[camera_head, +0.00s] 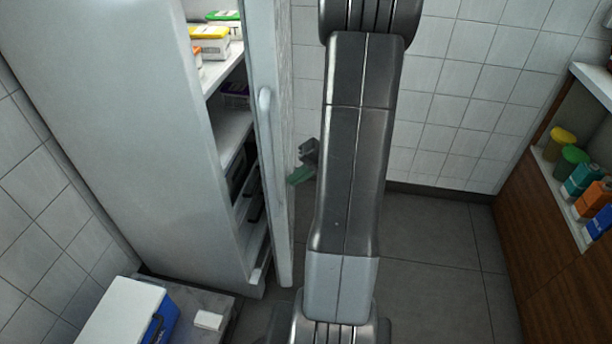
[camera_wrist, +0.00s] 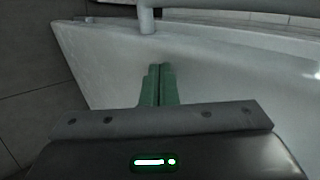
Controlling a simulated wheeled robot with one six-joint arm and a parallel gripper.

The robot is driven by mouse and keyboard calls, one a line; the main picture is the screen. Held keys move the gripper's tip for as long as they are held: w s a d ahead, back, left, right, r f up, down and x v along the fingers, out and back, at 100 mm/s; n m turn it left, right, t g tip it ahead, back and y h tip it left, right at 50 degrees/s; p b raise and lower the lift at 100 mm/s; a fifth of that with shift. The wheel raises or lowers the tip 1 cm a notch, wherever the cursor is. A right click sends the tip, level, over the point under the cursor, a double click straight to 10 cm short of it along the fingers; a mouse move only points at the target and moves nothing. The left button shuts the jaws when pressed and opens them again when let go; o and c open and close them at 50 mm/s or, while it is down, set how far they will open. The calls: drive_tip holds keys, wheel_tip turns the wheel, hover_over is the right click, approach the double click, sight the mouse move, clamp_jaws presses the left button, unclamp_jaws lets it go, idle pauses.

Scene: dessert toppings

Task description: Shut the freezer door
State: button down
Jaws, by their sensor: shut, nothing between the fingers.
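The freezer (camera_head: 140,130) is a tall light-grey cabinet at the left in the head view. Its door (camera_head: 283,220) stands partly open, and the shelves show through the gap. The door has a long vertical handle (camera_head: 268,140). My gripper (camera_head: 296,177), with green fingers, is at the right side of the door, partly hidden behind my arm. In the wrist view my gripper (camera_wrist: 160,72) is shut and empty, with its fingers pointing at a pale panel (camera_wrist: 110,60), which looks like the door. I cannot tell whether the fingertips touch it.
Boxes (camera_head: 210,42) sit on the upper freezer shelf. A blue and white cooler (camera_head: 125,312) and a small white block (camera_head: 209,320) are at the lower left. A wooden counter (camera_head: 555,250) with several coloured jars stands at the right. The floor (camera_head: 430,240) between is clear.

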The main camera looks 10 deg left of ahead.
drive_tip(key=s+a+m+t+b, duration=0.1)
drive_tip(key=a+m+t, duration=0.1)
drive_tip(key=a, duration=1)
drive_tip(key=shift+s+m, duration=0.4)
